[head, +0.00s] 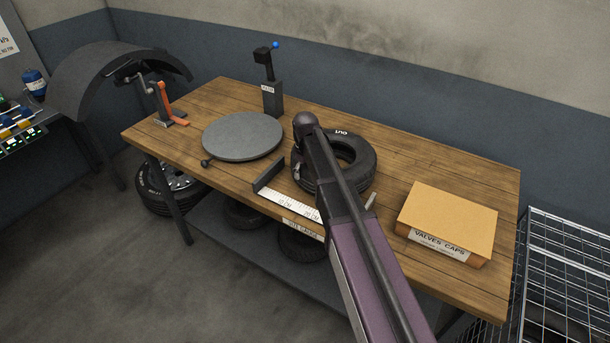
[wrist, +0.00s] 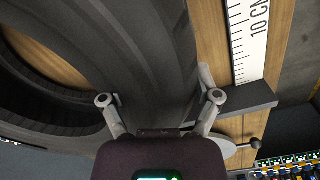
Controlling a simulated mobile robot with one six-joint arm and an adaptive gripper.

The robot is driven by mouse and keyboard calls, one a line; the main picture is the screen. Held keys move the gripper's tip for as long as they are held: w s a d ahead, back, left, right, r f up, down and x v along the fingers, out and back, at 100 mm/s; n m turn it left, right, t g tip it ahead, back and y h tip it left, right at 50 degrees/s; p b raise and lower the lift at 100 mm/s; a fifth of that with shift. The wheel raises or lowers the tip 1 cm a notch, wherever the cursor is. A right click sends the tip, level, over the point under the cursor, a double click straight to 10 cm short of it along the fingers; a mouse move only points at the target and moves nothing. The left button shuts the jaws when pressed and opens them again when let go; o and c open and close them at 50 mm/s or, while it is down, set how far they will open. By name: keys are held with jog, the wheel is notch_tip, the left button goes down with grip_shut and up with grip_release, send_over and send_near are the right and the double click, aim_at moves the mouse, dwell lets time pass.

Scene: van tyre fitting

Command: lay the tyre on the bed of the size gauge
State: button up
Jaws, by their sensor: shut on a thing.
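The black tyre (head: 363,150) lies flat or nearly so at the middle of the bench, behind the white scale of the size gauge (head: 290,205). My arm crosses in front of it and hides part of it. In the wrist view my gripper (wrist: 160,100) is shut on the wall of the tyre (wrist: 140,45), one finger on each side. The gauge scale (wrist: 245,40) and its dark end stop (wrist: 240,107) show to the right of the tyre there, with bare wood between tyre and scale. I cannot tell whether the tyre touches the bed.
A round grey plate (head: 243,136) is left of the tyre, with a black post tool (head: 272,90) behind it. A valve caps box (head: 450,220) sits at the right end. An orange-handled tool (head: 170,107) stands at the far left. Wood is clear at the back right.

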jog(key=o, duration=1.1)
jog(key=shift+o, duration=0.2)
jog(key=shift+r, duration=0.1)
notch_tip(320, 180, up, 12)
jog(key=p, duration=1.2)
jog(key=shift+s, duration=0.1)
jog(key=s+d+m, duration=0.3)
jog(key=s+d, duration=0.2)
jog(key=s, duration=0.6)
jog(key=s+d+m, duration=0.3)
jog(key=s+d, duration=0.2)
jog(key=s, duration=0.6)
jog(key=shift+s, duration=0.4)
